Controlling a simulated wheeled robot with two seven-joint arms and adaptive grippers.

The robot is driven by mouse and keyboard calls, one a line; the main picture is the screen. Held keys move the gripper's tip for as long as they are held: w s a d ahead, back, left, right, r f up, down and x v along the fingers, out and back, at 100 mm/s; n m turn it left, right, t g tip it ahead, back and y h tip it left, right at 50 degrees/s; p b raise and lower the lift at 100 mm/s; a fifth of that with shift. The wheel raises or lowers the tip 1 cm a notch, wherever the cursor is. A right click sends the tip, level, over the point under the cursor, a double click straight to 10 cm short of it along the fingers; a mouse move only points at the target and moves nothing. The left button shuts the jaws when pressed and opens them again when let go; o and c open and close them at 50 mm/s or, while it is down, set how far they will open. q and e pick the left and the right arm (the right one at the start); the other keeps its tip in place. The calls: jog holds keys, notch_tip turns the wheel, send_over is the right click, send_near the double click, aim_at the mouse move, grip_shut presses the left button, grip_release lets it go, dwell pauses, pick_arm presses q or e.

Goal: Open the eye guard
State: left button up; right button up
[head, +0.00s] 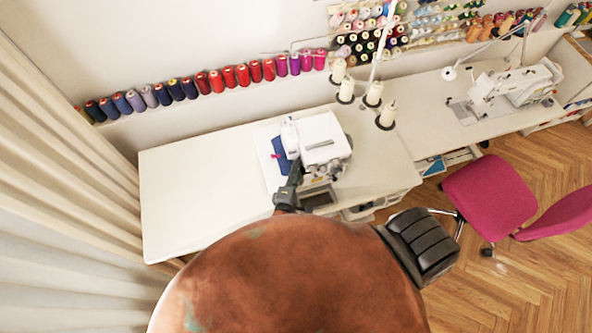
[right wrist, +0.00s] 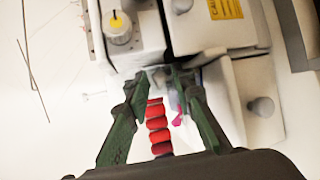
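The white overlock sewing machine (head: 322,132) stands on the white table, and its front fills the top of the right wrist view (right wrist: 215,22). My right gripper (head: 295,172) is at the machine's left front side. In the right wrist view, its two green fingers (right wrist: 166,78) are apart, with their tips close to the machine's front. A small clear piece (right wrist: 177,92), which looks like the eye guard, shows by the right-hand fingertip. I cannot tell if they touch, or the guard's exact position. My left gripper is not in view.
The white table (head: 195,200) is bare left of the machine. Thread cones (head: 387,113) stand behind right. A row of thread spools (head: 215,82) lines the wall. A second sewing machine (head: 515,85) and a pink chair (head: 490,195) are at right.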

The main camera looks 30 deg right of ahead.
jog(key=shift+s+f, duration=0.15)
grip_shut()
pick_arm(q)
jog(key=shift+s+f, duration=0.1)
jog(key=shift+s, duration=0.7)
pick_arm(e)
jog(key=shift+s+f, duration=0.1)
jog(key=shift+f, duration=0.05)
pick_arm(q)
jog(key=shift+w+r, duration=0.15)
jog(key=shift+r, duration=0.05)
pick_arm(e)
jog(key=shift+s+d+n+t+y, duration=0.15)
jog(key=shift+n+t+y, duration=0.15)
jog(key=shift+n+y, duration=0.15)
jog(key=shift+s+d+n+t+y, duration=0.1)
jog(key=shift+s+n+t+y, duration=0.05)
jog(key=shift+n+t+y, duration=0.25)
jog(key=shift+f, duration=0.1)
jog(key=shift+o, duration=0.7)
grip_release()
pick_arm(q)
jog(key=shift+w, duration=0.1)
pick_arm(e)
jog(key=shift+o, duration=0.6)
jog(key=shift+w, duration=0.1)
jog(key=shift+w+r, duration=0.1)
jog(key=shift+r, duration=0.2)
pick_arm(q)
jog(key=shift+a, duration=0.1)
